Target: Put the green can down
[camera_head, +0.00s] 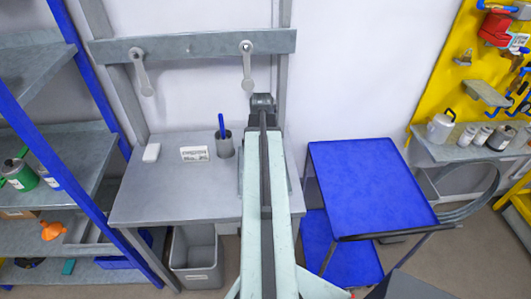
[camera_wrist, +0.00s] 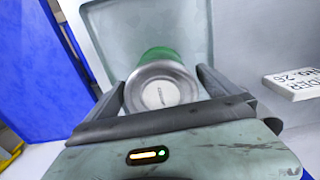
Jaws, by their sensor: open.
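In the wrist view the green can (camera_wrist: 155,52) shows its round silver end (camera_wrist: 162,92) towards me. It is between the two fingers of my gripper (camera_wrist: 164,88), which is open. The can is over or on a pale grey tray (camera_wrist: 100,25) with a raised rim; its far end is hidden, so contact is unclear. In the head view my arm hides this can and most of the tray (camera_head: 240,172) on the grey bench (camera_head: 165,200). My gripper (camera_head: 262,103) shows there only as a dark end beyond the arm.
A white card (camera_head: 194,153) and a grey cup (camera_head: 224,146) with a blue pen stand left of my arm. A blue cart (camera_head: 370,185) stands right. Another green can (camera_head: 20,176) is on the left shelf. The bench's left front is clear.

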